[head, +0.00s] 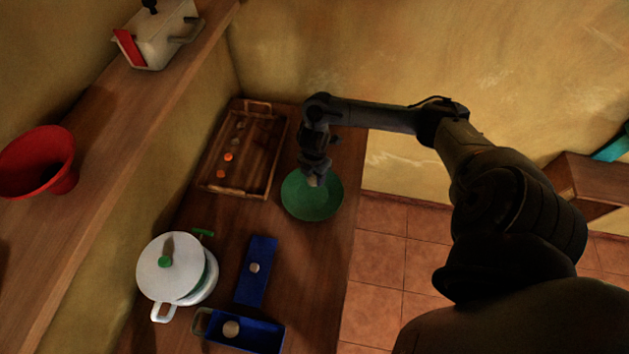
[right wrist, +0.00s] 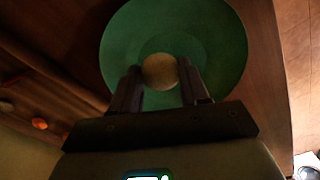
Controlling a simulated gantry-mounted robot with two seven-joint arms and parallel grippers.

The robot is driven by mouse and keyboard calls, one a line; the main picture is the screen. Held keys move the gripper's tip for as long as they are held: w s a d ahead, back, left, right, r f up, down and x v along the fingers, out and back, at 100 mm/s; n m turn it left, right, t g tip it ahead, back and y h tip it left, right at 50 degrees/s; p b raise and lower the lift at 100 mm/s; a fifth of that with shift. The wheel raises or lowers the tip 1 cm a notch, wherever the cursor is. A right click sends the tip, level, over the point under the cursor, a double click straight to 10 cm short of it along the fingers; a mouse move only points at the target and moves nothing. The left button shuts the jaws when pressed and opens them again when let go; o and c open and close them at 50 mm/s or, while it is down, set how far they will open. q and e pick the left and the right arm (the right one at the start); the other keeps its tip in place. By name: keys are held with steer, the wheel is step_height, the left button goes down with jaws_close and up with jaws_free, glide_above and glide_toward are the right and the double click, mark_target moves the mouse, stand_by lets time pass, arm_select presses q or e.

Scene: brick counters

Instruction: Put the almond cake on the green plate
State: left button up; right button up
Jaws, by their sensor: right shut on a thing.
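The green plate (head: 313,207) lies on the wooden counter, to the right of the wooden tray. In the right wrist view the plate (right wrist: 222,45) fills the area beyond the fingers. My right gripper (head: 316,181) is over the plate's upper part, pointing down. The right wrist view shows its fingers (right wrist: 160,88) shut on a round beige cake, the almond cake (right wrist: 160,71), with the plate behind it. I cannot tell whether the cake touches the plate. In the head view the cake is not clearly visible. My left gripper is not in view.
The wooden tray (head: 263,190) holds several small round items. A white lidded pot (head: 172,268), a flat blue piece (head: 262,254) and a blue box (head: 262,337) stand nearer, each blue one with a pale round item.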

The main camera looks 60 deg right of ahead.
mark_target(315, 177)
steer(key=shift+f, duration=1.95)
steer(key=shift+f, duration=0.15)
steer(key=o, duration=1)
steer(key=shift+o, duration=0.2)
